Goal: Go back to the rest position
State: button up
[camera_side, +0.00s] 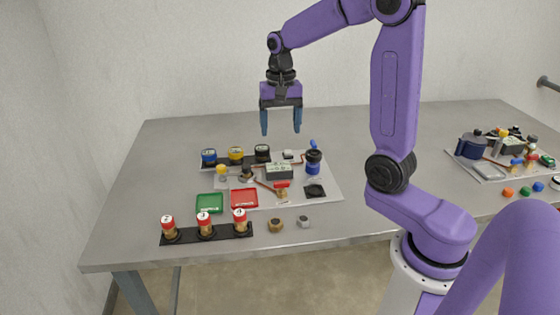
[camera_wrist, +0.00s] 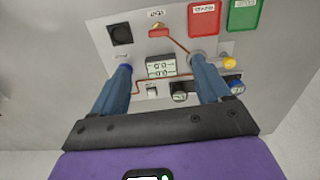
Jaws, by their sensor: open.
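My gripper (camera_side: 281,122) hangs above the back part of the grey table (camera_side: 140,225), pointing down. Its two blue fingers are apart with nothing between them, and it touches nothing. In the wrist view the fingers of my gripper (camera_wrist: 166,72) stand over the light board (camera_wrist: 85,30). The board (camera_side: 325,200) lies flat on the table below and carries a small display box (camera_side: 278,171), a red square (camera_side: 244,198) and a green square (camera_side: 210,204). No marker for a rest position shows.
A black strip with several red-topped fittings (camera_side: 205,225) lies at the front left. Two nuts (camera_side: 276,225) lie beside it. A second loaded board (camera_side: 488,172) is at the right. The table's back left is clear.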

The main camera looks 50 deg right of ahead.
jog(key=s+a+n, duration=0.4)
jog(key=a+n, duration=0.2)
jog(key=a, duration=0.1)
jog(key=s+a+f+n, duration=0.1)
jog(key=s+a+n, duration=0.1)
jog(key=s+n, duration=0.5)
jog(key=s+a+f+n, duration=0.2)
jog(key=s+n, duration=0.6)
jog(key=s, duration=0.7)
jog(key=shift+a+f, duration=0.25)
jog(key=shift+a, duration=0.4)
jog(key=shift+w, duration=0.1)
